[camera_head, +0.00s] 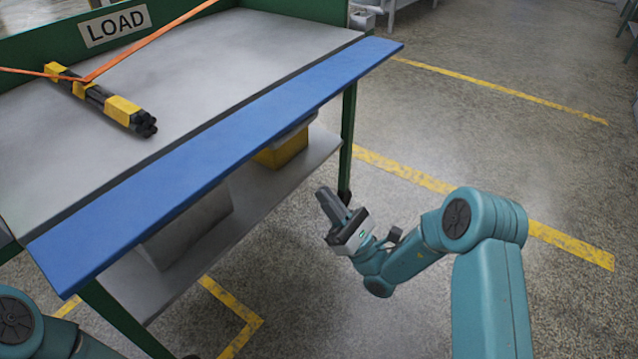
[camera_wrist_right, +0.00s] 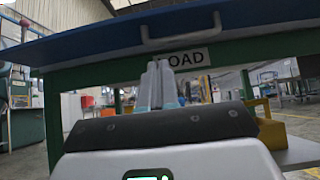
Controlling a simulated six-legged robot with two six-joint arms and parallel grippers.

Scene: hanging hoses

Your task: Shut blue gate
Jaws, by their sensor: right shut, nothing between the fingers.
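The blue gate (camera_head: 215,150) is a long flat panel along the front edge of the table, sticking outward about level with the grey tabletop. In the right wrist view its edge (camera_wrist_right: 100,45) crosses the top, with a pale bar handle (camera_wrist_right: 180,33) on the face towards me. My right gripper (camera_head: 328,203) is shut and empty, in front of the table and apart from the gate. Its fingers (camera_wrist_right: 160,85) show upright in the wrist view, below the handle. My left gripper is out of view; only part of my left arm shows at lower left.
A black hose bundle with yellow bands (camera_head: 105,100) lies on the tabletop (camera_head: 200,75), with orange straps (camera_head: 150,38) above it. A LOAD sign (camera_head: 115,27) is on the green back wall. A lower shelf holds a yellow box (camera_head: 283,150). The floor to the right is clear.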

